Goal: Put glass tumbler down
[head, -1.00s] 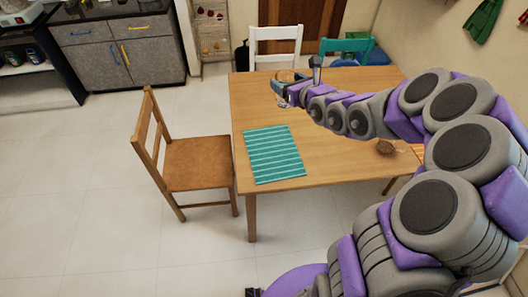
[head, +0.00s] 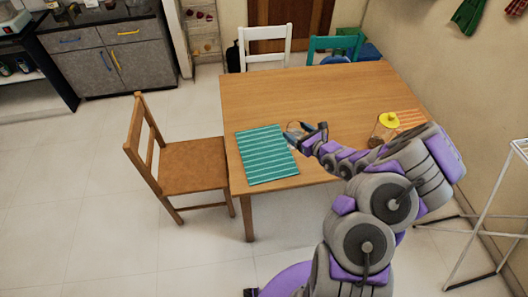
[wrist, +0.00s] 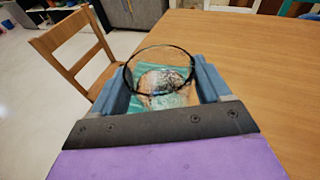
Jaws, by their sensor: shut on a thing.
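The clear glass tumbler (wrist: 150,88) is between the two blue fingers of my gripper (wrist: 163,88) in the wrist view, with its round rim facing up. My gripper is shut on it. In the head view my gripper (head: 304,132) is at the right edge of the teal striped placemat (head: 266,156), near the table's left part. The tumbler is small and faint there. Teal cloth shows through and beside the glass in the wrist view. I cannot tell whether its base touches the placemat or table.
The wooden table (head: 310,92) is clear at the back and middle. A jar with a yellow lid (head: 389,119) stands at the right by an orange striped mat (head: 410,118). A wooden chair (head: 190,166) is at the left; white (head: 264,58) and teal (head: 335,43) chairs are behind.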

